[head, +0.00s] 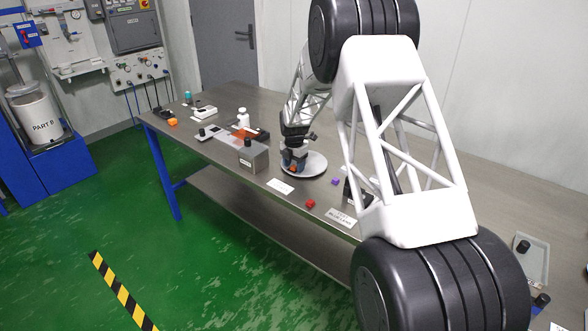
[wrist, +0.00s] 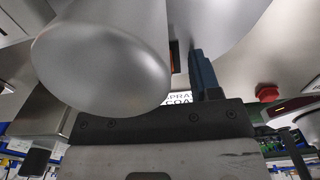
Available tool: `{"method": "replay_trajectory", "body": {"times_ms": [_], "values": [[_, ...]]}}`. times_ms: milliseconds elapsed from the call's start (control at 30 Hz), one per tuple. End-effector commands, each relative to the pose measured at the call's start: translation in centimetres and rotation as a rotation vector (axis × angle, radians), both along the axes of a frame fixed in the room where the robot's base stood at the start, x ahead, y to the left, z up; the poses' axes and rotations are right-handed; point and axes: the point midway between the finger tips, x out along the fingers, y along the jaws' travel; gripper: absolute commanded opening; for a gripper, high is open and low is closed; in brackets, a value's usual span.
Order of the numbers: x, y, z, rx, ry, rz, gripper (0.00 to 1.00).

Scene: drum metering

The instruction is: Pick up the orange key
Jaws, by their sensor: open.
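A small orange piece (head: 293,168) shows right at my gripper (head: 294,160), at the left part of a round pale plate (head: 312,166) on the steel table. It looks like the orange key, but it is too small to tell its shape. In the wrist view an orange-red sliver (wrist: 175,56) shows beside one blue finger (wrist: 201,72). A large smooth silver rounded form (wrist: 101,67) covers the left of that view and hides the other finger. My gripper is open, low over the plate; I cannot tell whether it touches the orange piece.
A purple block (head: 335,182) and a red block (head: 311,203) lie near the plate. A grey box with a black knob (head: 253,158) stands left of it. White label cards (head: 280,186) lie in front. Another orange item (head: 173,122) is at the far left end.

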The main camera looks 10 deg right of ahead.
Motion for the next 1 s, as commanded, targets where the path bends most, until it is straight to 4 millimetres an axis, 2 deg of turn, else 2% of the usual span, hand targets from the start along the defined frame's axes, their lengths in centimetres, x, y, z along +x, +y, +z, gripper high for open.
{"method": "replay_trajectory", "body": {"times_ms": [33, 300, 400, 467, 500, 767, 1000], "values": [[0.0, 0.0, 0.0, 0.0, 0.0, 0.0, 0.57], [0.0, 0.0, 0.0, 0.0, 0.0, 0.0, 0.16], [0.0, 0.0, 0.0, 0.0, 0.0, 0.0, 0.04], [0.0, 0.0, 0.0, 0.0, 0.0, 0.0, 0.04], [0.0, 0.0, 0.0, 0.0, 0.0, 0.0, 0.01], [0.0, 0.0, 0.1, 0.0, 0.0, 0.0, 0.01], [0.0, 0.0, 1.3, 0.0, -0.001, 0.0, 0.01]]}}
